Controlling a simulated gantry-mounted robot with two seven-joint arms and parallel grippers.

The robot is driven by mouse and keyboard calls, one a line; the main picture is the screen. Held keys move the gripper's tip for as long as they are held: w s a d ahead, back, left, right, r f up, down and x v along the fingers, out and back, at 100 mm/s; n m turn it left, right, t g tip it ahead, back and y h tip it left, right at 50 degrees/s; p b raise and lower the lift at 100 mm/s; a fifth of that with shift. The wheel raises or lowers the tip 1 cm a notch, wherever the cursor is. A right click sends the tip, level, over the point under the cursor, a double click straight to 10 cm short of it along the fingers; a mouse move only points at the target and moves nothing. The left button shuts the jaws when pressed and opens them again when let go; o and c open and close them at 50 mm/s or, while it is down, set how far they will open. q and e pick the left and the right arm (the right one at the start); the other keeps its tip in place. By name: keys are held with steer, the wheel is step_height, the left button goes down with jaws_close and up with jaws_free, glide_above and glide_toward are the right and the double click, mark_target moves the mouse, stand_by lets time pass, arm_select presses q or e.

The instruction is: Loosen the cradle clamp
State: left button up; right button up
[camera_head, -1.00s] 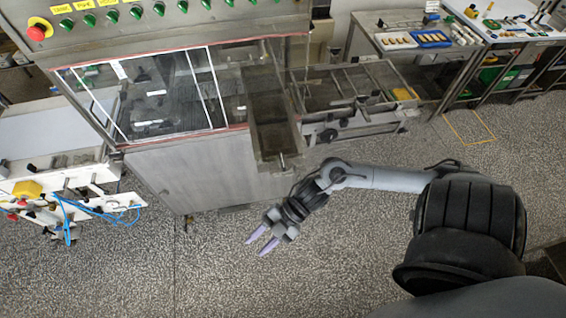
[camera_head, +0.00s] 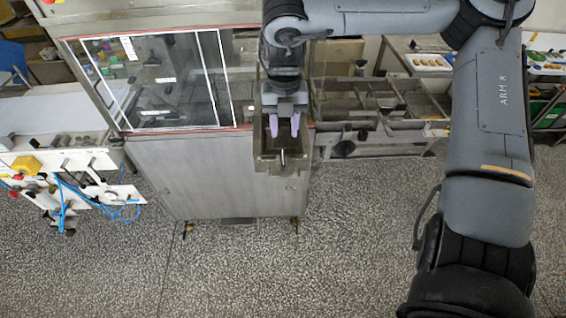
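My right gripper (camera_head: 284,133) hangs fingers down over a narrow metal trough (camera_head: 265,157) at the right end of the enrober. Its two pale purple fingers are spread apart with nothing visible between them. A small upright pin or lever (camera_head: 283,158) stands at the trough's front end, just below the fingertips in the picture; I cannot tell whether they touch. A metal frame (camera_head: 380,134) with rails and dark round knobs (camera_head: 344,148) adjoins on the right. I cannot tell for sure which part is the cradle clamp. My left gripper is out of view.
The enrober cabinet (camera_head: 218,178) with a clear window fills the left middle. A white bench with a yellow block (camera_head: 26,165) and blue hoses stands at the left. Tables with trays (camera_head: 429,62) are at the upper right, partly behind my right arm. The front floor is clear.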

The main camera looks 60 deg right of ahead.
mark_target(283, 158)
steer(key=shift+h, duration=0.3)
steer(key=f, duration=1)
steer(key=shift+w+f+b, duration=0.2)
steer(key=shift+f+b, duration=0.05)
steer(key=shift+b, duration=0.05)
jaws_close()
